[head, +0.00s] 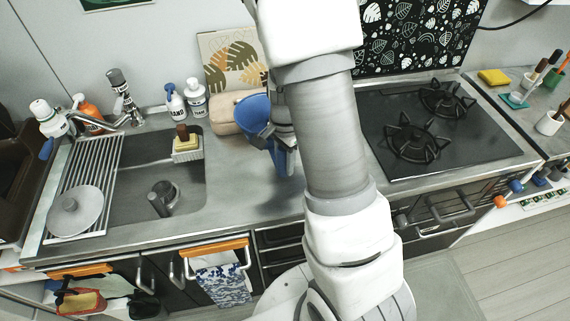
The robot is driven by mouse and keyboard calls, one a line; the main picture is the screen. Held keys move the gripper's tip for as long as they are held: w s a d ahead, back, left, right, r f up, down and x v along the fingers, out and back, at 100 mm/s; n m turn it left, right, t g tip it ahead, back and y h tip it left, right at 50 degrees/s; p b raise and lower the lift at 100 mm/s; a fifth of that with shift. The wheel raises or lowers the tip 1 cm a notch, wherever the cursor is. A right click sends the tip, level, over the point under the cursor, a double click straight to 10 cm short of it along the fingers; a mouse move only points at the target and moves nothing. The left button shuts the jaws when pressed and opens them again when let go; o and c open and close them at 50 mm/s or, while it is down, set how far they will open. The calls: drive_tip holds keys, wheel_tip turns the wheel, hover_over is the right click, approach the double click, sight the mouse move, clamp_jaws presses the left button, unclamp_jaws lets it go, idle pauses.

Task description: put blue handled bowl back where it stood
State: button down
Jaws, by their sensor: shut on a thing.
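The blue handled bowl (254,112) is in the head view, tilted on its side above the counter between the sink and the stove. My gripper (284,150) is shut on it at its right side. My arm hides part of the gripper and the right part of the bowl. The fingertips and the exact grip are hard to make out. The steel counter (262,197) below shows a dark shadow, and the bowl looks held above it.
A beige bread-like object (223,112) and a leaf-print board (228,62) stand behind the bowl. The sink (150,185) with a drying rack (88,170) is at left, the black stove (435,130) at right. Soap bottles (185,100) line the back. The counter's front strip is clear.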

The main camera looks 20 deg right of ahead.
drive_tip(key=a+f+n+b, duration=0.1)
drive_tip(key=f+b, duration=0.2)
drive_tip(key=a+f+n+b, duration=0.1)
drive_tip(key=f+b, duration=0.2)
drive_tip(key=a+f+n+b, duration=0.1)
drive_tip(key=f+b, duration=0.2)
drive_tip(key=b, duration=0.1)
drive_tip(key=shift+w+a, duration=0.2)
drive_tip(key=shift+a, duration=0.15)
drive_tip(key=shift+f+b, duration=0.45)
drive_tip(key=shift+f, duration=0.15)
idle(0.5)
drive_tip(key=shift+c, duration=2.2)
unclamp_jaws()
wheel_tip(320, 180, up, 18)
drive_tip(key=p, duration=0.3)
drive_tip(key=s+a+r+n+t, duration=0.1)
drive_tip(key=s+r+n, duration=0.3)
drive_tip(key=s, duration=0.4)
drive_tip(key=s+a+r+n+t, duration=0.2)
drive_tip(key=s+r+n+t, duration=0.2)
drive_tip(key=s+n, duration=0.3)
drive_tip(key=shift+s+a+r+t, duration=0.2)
drive_tip(key=shift+s+r+t, duration=0.1)
drive_tip(key=shift+s+r, duration=0.3)
